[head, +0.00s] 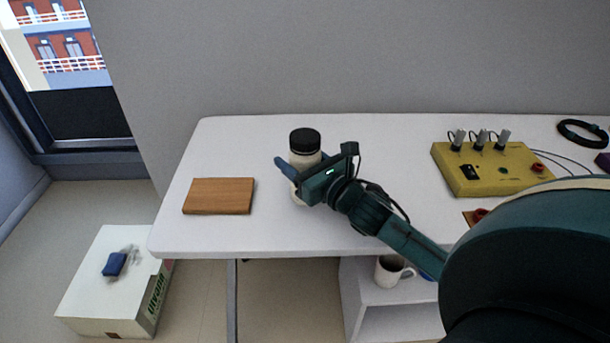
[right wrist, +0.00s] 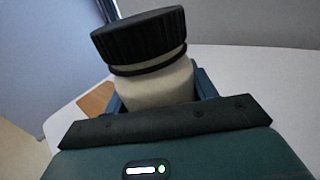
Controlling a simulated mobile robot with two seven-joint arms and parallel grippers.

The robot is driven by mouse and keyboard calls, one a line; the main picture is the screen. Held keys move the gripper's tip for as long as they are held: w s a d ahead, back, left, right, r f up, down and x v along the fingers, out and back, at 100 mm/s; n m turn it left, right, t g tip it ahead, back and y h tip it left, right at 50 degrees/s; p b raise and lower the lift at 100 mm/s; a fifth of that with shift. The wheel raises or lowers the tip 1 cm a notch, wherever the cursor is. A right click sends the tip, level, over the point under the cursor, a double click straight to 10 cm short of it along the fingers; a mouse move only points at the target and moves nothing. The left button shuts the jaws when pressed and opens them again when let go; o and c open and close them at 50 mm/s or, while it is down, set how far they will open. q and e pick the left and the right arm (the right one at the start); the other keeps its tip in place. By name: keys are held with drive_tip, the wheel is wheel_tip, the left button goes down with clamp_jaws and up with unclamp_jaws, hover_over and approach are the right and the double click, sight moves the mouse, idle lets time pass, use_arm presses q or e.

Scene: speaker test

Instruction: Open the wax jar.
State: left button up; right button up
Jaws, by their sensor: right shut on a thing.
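The wax jar (head: 305,157) is a cream jar with a ribbed black lid (head: 305,139). It stands upright on the white table (head: 260,230), and its lid is on. My right gripper (head: 298,172) is shut around the jar's body, below the lid. In the right wrist view the jar body (right wrist: 155,85) sits between the blue fingers, with the black lid (right wrist: 140,36) above them. The gripper hides part of the jar's lower body. My left gripper is not in view.
A wooden board (head: 218,196) lies left of the jar. A yellow box with knobs (head: 485,182) and a black cable coil (head: 582,133) are at the right. A mug (head: 390,270) stands on a low shelf. A white box (head: 105,290) is on the floor.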

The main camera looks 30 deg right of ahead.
sight(298, 131)
drive_tip(key=shift+r, duration=0.55)
wheel_tip(298, 131, up, 5)
drive_tip(key=shift+f+p, duration=0.2)
drive_tip(key=shift+p, duration=0.7)
wheel_tip(298, 131, up, 4)
drive_tip(key=shift+f+p, duration=0.15)
drive_tip(key=shift+p, duration=0.35)
drive_tip(key=shift+r, duration=0.4)
drive_tip(key=s+a+f+m+h, duration=0.1)
drive_tip(key=s+a+f, duration=0.2)
drive_tip(key=a, duration=0.2)
drive_tip(key=s+a+f+h, duration=0.1)
drive_tip(key=s+a+f, duration=0.3)
drive_tip(key=a, duration=0.1)
use_arm(q)
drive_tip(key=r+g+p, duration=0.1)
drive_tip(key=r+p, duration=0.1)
drive_tip(key=p, duration=0.6)
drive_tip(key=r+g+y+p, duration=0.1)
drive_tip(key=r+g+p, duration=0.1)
drive_tip(key=p, duration=0.6)
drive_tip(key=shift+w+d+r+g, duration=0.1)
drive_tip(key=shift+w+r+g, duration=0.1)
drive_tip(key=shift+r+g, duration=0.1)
use_arm(e)
drive_tip(key=s+r, duration=0.4)
drive_tip(key=r, duration=0.9)
drive_tip(key=shift+a+r, duration=0.2)
drive_tip(key=shift+a, duration=0.1)
